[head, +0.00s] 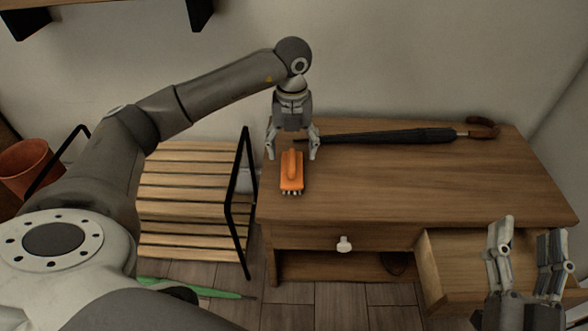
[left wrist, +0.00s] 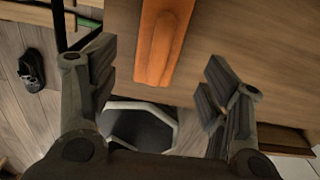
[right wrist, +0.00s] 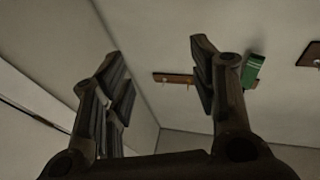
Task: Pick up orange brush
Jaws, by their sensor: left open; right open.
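The orange brush (head: 291,172) lies on the left end of the wooden table top (head: 400,180), its bristles facing the front edge. My left gripper (head: 293,150) points down above the brush in the head view, open and empty. In the left wrist view the brush (left wrist: 163,40) shows beyond and between the two open fingers (left wrist: 158,75), apart from them. My right gripper (head: 527,255) is open and empty, pointing up over the open drawer at the lower right. The right wrist view shows its spread fingers (right wrist: 160,80) against wall and ceiling.
A dark umbrella (head: 400,136) lies along the table's back. A slatted wooden rack (head: 190,185) with a black frame stands left of the table. A drawer (head: 440,265) is pulled out at the right. A shut drawer has a white knob (head: 344,244). The table's middle is clear.

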